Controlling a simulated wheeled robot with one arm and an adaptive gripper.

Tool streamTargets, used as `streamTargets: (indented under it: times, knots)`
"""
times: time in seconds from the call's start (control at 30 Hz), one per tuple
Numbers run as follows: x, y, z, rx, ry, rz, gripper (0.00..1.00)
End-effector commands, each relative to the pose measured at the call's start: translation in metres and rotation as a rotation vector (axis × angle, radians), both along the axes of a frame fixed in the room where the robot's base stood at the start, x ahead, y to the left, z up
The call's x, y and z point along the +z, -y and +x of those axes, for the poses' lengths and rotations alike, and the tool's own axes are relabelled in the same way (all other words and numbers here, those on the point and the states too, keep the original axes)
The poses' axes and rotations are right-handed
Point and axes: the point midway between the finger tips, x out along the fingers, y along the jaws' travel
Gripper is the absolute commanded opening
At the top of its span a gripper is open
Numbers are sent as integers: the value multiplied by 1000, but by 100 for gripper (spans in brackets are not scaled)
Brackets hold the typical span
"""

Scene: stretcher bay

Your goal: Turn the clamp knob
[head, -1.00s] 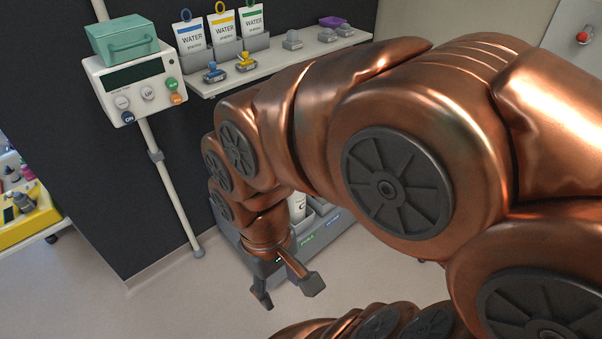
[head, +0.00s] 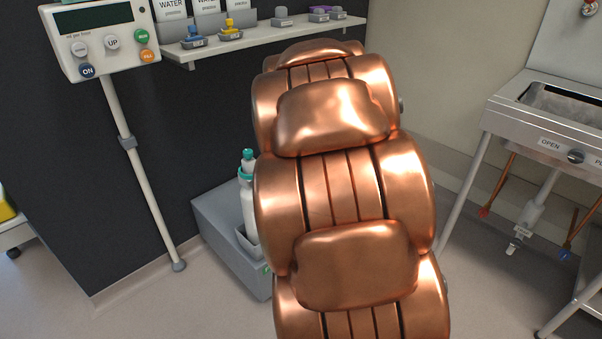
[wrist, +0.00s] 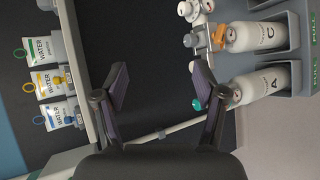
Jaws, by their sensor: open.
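No part is clearly marked as the clamp knob. In the head view a grey collar (head: 128,143) sits partway down the white pole (head: 148,200) under the pump box. A dark round knob (head: 575,157) is on the front of the steel sink, beside the word OPEN. I cannot tell if either is the clamp knob. My gripper (wrist: 158,78) shows in the wrist view with its two dark fingers spread apart and nothing between them. The pole passes behind the fingers there. In the head view my arm hides the gripper.
The pump box (head: 103,42) with coloured buttons is at upper left. A shelf (head: 262,40) carries small valves and water packets. A grey bottle rack (head: 215,218) stands on the floor, partly behind my arm. The sink (head: 545,125) is at right. Floor between rack and pole is clear.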

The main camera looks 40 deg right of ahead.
Motion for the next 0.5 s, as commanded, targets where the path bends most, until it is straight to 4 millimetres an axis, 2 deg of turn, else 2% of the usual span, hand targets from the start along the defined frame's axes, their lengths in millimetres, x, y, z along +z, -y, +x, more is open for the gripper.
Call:
streamTargets:
  times: [0.03, 0.2, 0.33, 0.5]
  knots:
    - [-24, 17, 4, 44, -5, -70, 71]
    - [-53, 50, 20, 232, -19, -321, 71]
    - [-84, 66, 24, 376, -28, -498, 71]
    - [-129, 76, 20, 560, -16, -717, 71]
